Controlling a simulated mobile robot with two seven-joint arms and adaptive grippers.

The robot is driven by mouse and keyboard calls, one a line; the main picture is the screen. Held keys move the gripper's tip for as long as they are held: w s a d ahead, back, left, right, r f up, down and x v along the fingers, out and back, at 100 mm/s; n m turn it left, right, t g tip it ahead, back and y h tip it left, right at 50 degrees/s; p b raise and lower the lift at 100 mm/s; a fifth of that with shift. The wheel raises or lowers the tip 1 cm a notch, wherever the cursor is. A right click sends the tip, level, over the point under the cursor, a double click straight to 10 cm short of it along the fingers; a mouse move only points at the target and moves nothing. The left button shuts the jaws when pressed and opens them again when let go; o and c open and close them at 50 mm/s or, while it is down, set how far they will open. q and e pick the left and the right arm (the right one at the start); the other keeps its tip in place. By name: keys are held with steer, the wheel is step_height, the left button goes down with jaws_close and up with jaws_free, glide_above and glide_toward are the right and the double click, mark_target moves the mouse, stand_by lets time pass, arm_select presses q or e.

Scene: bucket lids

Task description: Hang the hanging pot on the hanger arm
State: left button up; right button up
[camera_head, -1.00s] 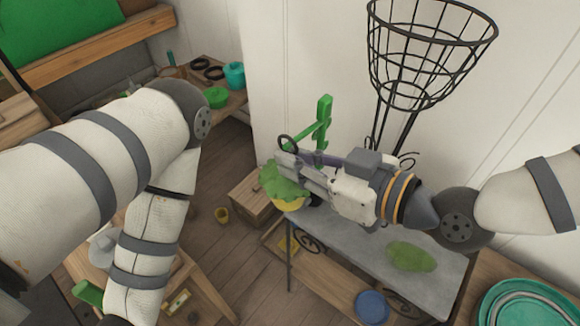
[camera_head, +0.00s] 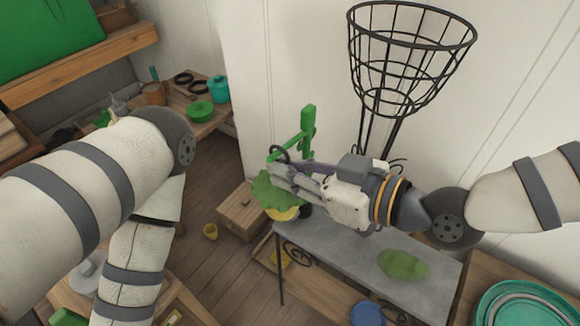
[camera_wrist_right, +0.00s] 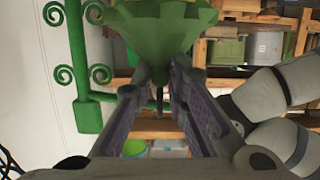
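The green hanger arm (camera_head: 308,130) is on the white wall just behind the gripper. Its bar and curls show left of the fingers in the right wrist view (camera_wrist_right: 80,55). My left gripper is out of view.
A black wire basket (camera_head: 410,60) stands against the wall above my right arm. A grey table (camera_head: 345,262) with a green leafy piece (camera_head: 404,264) is below.

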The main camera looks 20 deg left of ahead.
steer(key=o, duration=0.4)
